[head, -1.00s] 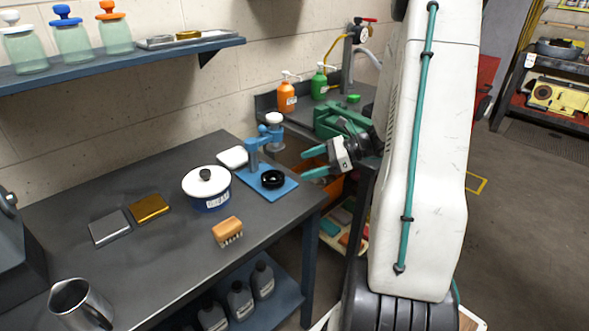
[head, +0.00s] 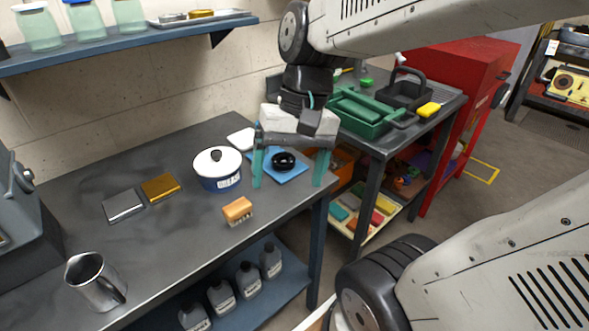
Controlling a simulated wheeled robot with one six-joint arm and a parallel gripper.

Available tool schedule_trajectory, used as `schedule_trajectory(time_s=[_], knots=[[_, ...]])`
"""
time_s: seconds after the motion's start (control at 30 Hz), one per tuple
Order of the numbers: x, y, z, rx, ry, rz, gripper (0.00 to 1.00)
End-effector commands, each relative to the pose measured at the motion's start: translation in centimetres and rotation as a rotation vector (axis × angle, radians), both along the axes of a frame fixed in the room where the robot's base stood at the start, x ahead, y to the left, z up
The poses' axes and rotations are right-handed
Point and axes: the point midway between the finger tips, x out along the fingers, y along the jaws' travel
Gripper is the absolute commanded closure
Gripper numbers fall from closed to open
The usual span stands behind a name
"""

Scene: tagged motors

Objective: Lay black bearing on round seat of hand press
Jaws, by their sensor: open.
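The hand press is blue; its flat base plate (head: 297,174) lies at the right end of the dark workbench, and my gripper hides its upright in the head view. A black ring-shaped piece, seemingly the black bearing (head: 284,163), sits on the press's plate where the round seat would be; I cannot make out the seat beneath it. My gripper (head: 288,184) is open, with its two teal fingers pointing down. In the picture the fingers stand left and right of the black ring, with nothing visible between them touching either finger. The height over the plate is hard to tell.
On the workbench (head: 75,235) are a white-lidded blue pot (head: 220,178), an orange brush (head: 237,209), a gold plate (head: 160,187), a grey plate (head: 123,205) and a metal jug (head: 93,280). A green tray (head: 362,112) stands on the side table behind.

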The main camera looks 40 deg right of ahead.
Motion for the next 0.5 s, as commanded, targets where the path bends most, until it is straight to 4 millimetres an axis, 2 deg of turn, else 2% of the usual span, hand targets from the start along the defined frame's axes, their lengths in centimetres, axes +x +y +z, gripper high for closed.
schedule_trajectory(time_s=[0.03,0.1,0.2,0.5], knots=[[-1.3,0.5,0.5,-0.059,-0.048,0.097,0.15],[-2.5,0.5,0.8,-0.13,-0.098,0.203,0.15],[-3.7,0.3,1.1,-0.205,-0.149,0.313,0.15],[-4.5,0.0,1.4,-0.265,-0.19,0.394,0.15]])
